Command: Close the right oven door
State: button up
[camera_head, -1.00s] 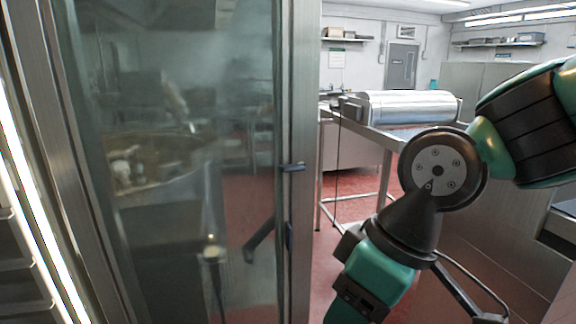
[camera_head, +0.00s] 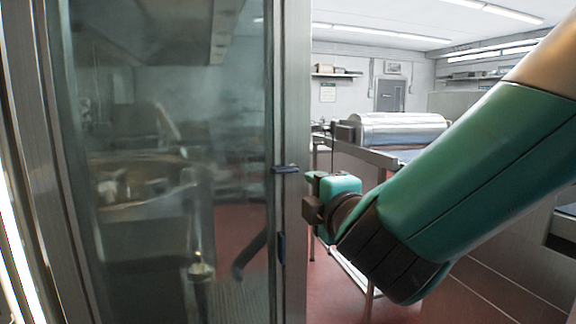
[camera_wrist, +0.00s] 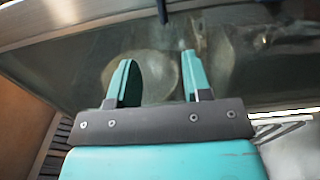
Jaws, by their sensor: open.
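The oven door (camera_head: 170,160) is a tall glass panel in a metal frame and fills the left half of the head view. It stands open at an angle. A small dark handle or latch (camera_head: 285,169) sits on its right frame edge. My gripper (camera_head: 312,200) is just right of that edge, with its fingers hidden in the head view. In the wrist view my gripper's two teal fingers (camera_wrist: 158,82) are apart and empty. The door glass (camera_wrist: 60,75) with its metal edge lies in front of them; I cannot tell whether they touch it.
A steel table (camera_head: 375,158) with a large metal cylinder (camera_head: 400,129) on it stands behind, to the right. Red floor shows below. A bright light strip (camera_head: 18,250) and metal frame are at the far left. Steel cabinets are on the right.

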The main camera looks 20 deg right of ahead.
aim_at(287, 172)
jog(key=w+p, duration=0.3)
jog(key=w, duration=0.2)
jog(key=w+p, duration=0.4)
jog(key=w, duration=0.1)
jog(key=w+p, duration=0.3)
jog(key=w, duration=0.1)
jog(key=shift+w+a+r, duration=0.1)
jog(key=shift+w+a, duration=0.15)
jog(key=shift+w, duration=0.15)
jog(key=shift+w+p, duration=0.4)
jog(key=shift+w, duration=0.15)
